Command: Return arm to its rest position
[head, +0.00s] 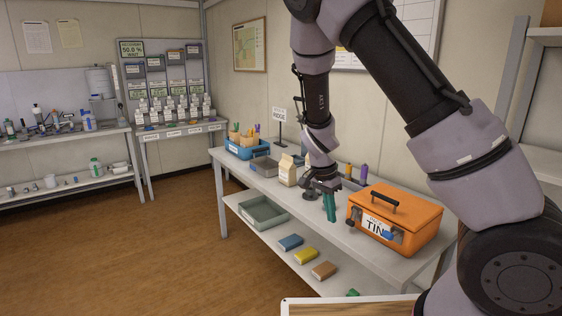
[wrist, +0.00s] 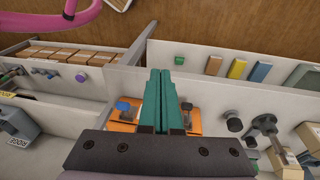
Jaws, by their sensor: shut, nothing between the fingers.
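My gripper (head: 331,207) has teal fingers pressed together, pointing down over the table in the head view. It is just left of the orange tin, with nothing between the fingers. In the wrist view the closed fingers (wrist: 165,76) fill the middle. My arm reaches in from the right and bends down over the table. The orange tin (head: 412,216) has a dark handle, a closed lid and a "TIN" label. In the wrist view parts of the orange tin (wrist: 194,119) show on both sides of the fingers, which hide its middle.
The white table (head: 285,191) holds a blue bin (head: 240,150), a grey tray (head: 264,167) and a cream carton (head: 287,171) behind my gripper. Its lower shelf holds a grey-green tray (head: 262,213) and several coloured blocks. Open floor (head: 120,250) lies to the left.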

